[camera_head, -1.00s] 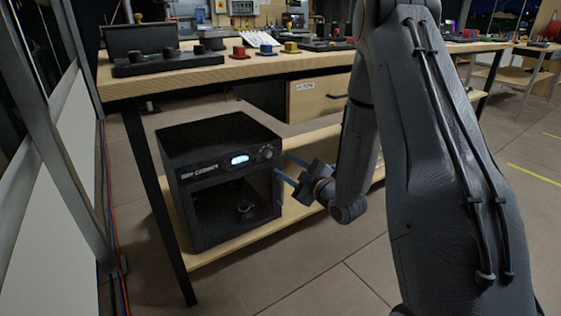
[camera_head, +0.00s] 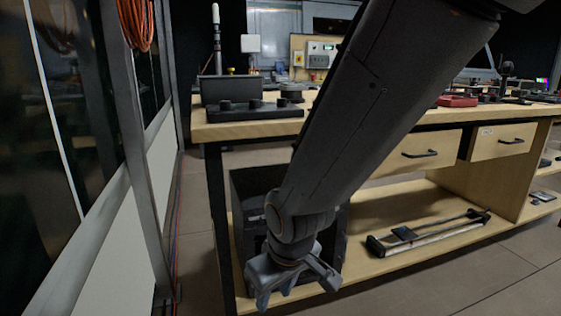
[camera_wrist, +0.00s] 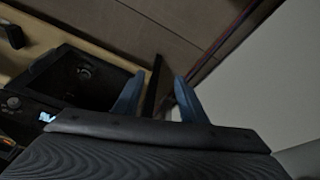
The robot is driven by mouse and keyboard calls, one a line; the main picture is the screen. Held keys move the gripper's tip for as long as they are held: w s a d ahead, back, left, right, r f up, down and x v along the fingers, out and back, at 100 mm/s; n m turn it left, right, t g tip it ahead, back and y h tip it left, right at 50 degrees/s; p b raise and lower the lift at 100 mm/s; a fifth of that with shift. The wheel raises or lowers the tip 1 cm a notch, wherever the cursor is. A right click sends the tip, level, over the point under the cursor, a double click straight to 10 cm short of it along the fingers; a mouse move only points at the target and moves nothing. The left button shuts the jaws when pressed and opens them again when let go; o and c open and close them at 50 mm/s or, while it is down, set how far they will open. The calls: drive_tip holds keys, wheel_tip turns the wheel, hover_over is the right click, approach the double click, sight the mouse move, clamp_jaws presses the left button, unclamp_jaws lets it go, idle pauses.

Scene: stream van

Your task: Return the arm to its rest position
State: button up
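My gripper (camera_head: 298,286) hangs at the end of my arm, fingers pointing down, in front of the black dry cabinet (camera_head: 252,184) in the head view. My arm and gripper hide much of the cabinet's front. In the wrist view my gripper (camera_wrist: 156,98) shows two blue fingers spread apart with nothing held between them. The cabinet (camera_wrist: 75,75) lies to their left there, with its small lit display. I cannot tell whether its door is open.
The wooden workbench (camera_head: 235,130) stands close ahead, with drawers and a lower shelf (camera_head: 375,200). A long bar-shaped tool (camera_head: 430,233) lies on that shelf. A metal-framed wall (camera_head: 140,150) runs along the left. Bare floor (camera_head: 490,275) shows at the right.

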drive_tip(key=s+r+m+g+h, duration=0.1)
drive_tip(key=s+r+g, duration=0.2)
drive_tip(key=s, duration=1.1)
drive_tip(key=d+r+m+p, duration=0.3)
drive_tip(key=d+r+p, duration=0.7)
drive_tip(key=r+p, duration=0.3)
drive_tip(key=d+r+m+p, duration=0.3)
drive_tip(key=d+r+p, duration=0.7)
drive_tip(key=p, duration=0.7)
wheel_tip(320, 180, up, 3)
drive_tip(key=shift+w+d+r+m+h, duration=0.2)
drive_tip(key=shift+w+d+m+h, duration=0.1)
drive_tip(key=shift+h, duration=0.1)
